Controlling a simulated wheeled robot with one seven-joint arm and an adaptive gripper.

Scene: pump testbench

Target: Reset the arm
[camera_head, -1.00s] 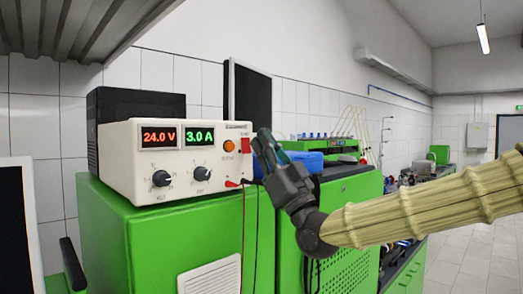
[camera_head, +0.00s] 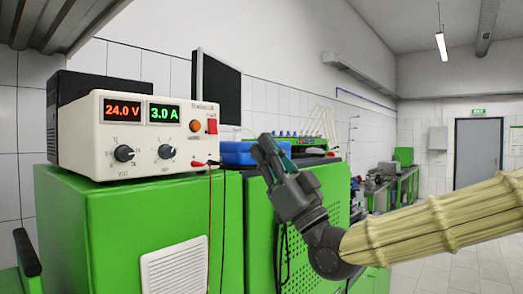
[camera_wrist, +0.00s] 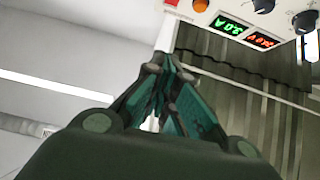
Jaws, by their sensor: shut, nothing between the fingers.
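My gripper (camera_head: 268,150) is shut and empty, its fingers together and pointing up and left in the head view. It hangs in front of the green cabinet (camera_head: 122,222), to the right of the white power supply (camera_head: 132,136), and looks apart from it. My gripper also fills the lower middle of the wrist view (camera_wrist: 170,68). The power supply reads 24.0 V and 3.0 A and has an orange button and a red switch. It shows upside down at the top of the wrist view (camera_wrist: 207,8).
Red and black cables (camera_head: 209,210) run down the cabinet front. A blue bin (camera_head: 238,153) and a green-topped test bench (camera_head: 305,143) stand behind my gripper. A dark monitor (camera_head: 217,92) rises behind the supply. A grey shelf (camera_head: 75,18) overhangs at upper left. Free floor (camera_head: 470,262) lies at right.

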